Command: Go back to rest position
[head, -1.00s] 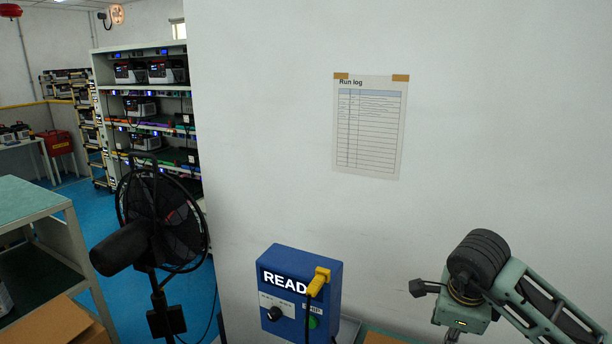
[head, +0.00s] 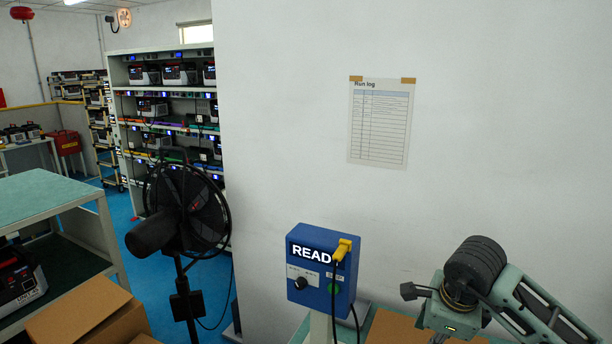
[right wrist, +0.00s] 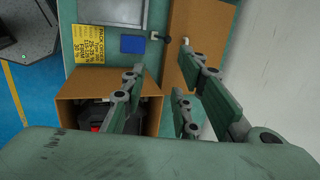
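My right arm (head: 478,285) stands bent at the lower right of the head view; its fingers do not show there. In the right wrist view my right gripper (right wrist: 160,72) has its fingers spread apart with nothing between them. Beyond the fingers is an open cardboard box (right wrist: 75,112) with a dark device (right wrist: 97,112) inside, partly hidden by the fingers. My left arm and gripper are in neither current view.
A blue box (head: 312,268) reading "READ" has a yellow plug in it. A black fan (head: 187,212) stands left of it. A green-topped bench (head: 45,195) and cardboard boxes (head: 80,315) are at the left. A run log (head: 380,122) hangs on the wall.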

